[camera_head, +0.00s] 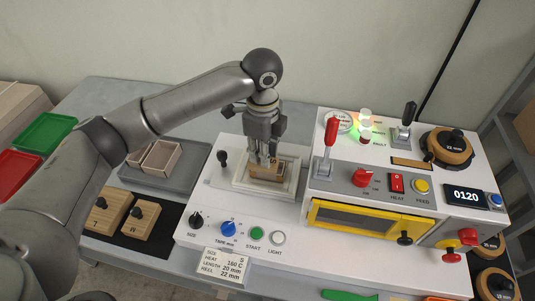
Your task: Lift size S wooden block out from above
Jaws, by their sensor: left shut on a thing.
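The size S wooden block (266,173) is a small tan block in the pale square well (240,183) on the white machine's left deck. My left gripper (266,157) points straight down from above and is shut on the block's upper part. The fingers hide the block's top and any knob on it. I cannot tell whether the block rests on the well floor or is slightly raised. My right gripper is not in view.
Larger wooden blocks marked L (106,213) and M (137,222) sit on a dark mat at left. A grey tray (190,180) with cardboard boxes stands behind them. A red lever (330,133) and the raised housing are close right of the well. A black-knobbed lever (222,158) stands left.

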